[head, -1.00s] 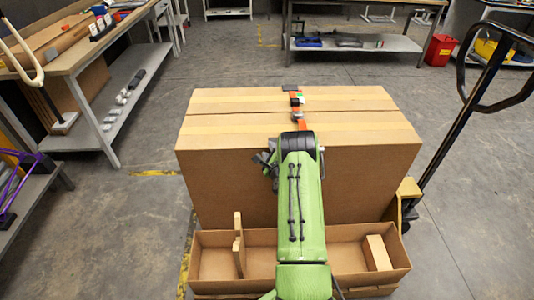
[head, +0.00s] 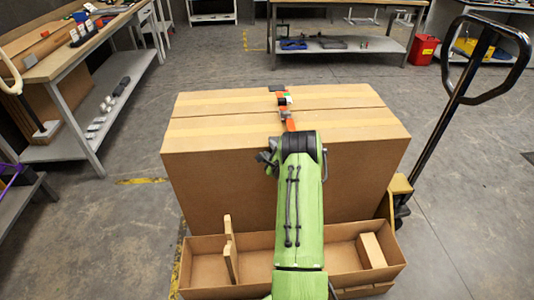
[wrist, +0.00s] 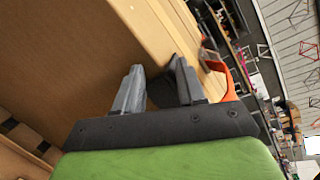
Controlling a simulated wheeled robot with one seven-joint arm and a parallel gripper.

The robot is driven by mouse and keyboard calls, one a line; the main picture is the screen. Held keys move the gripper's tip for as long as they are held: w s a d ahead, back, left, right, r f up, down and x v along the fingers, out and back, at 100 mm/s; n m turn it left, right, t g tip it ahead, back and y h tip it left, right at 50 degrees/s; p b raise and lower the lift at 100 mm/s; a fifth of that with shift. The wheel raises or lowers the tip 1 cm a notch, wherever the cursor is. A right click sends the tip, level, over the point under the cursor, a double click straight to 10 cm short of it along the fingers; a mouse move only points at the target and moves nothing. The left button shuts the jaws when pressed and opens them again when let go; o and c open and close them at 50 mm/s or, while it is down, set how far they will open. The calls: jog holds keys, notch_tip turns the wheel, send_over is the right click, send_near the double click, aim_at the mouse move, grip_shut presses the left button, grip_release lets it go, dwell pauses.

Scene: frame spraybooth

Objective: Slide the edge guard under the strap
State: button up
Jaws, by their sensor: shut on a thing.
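The large cardboard carton (head: 230,165) stands in front of me. An orange strap (head: 291,124) runs across its top, with a dark buckle-like piece on it. The strap also shows as an orange band in the wrist view (wrist: 228,85). In the wrist view my gripper (wrist: 160,88) is beside the carton's edge, its grey fingers apart with a dark piece, seemingly the edge guard (wrist: 160,93), between them. The guard is close to the strap; I cannot tell whether it touches it.
An open cardboard tray (head: 205,270) with wooden pieces lies at the carton's near foot. A pallet jack handle (head: 450,110) rises at the right. A workbench (head: 65,65) stands at the left and another table (head: 345,50) behind.

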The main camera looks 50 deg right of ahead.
jog(key=s+d+b, duration=0.1)
jog(key=s+d+f+b, duration=0.1)
jog(key=s+d, duration=0.1)
jog(key=shift+s+d, duration=0.2)
dwell(0.6)
jog(key=o, duration=0.9)
jog(key=shift+w+d, duration=0.1)
jog(key=shift+w+r, duration=0.1)
jog(key=shift+r, duration=0.05)
jog(key=b+v, duration=0.2)
jog(key=v, duration=1.3)
jog(key=shift+s+a, duration=0.25)
jog(key=shift+s, duration=0.05)
jog(key=shift+r, duration=0.15)
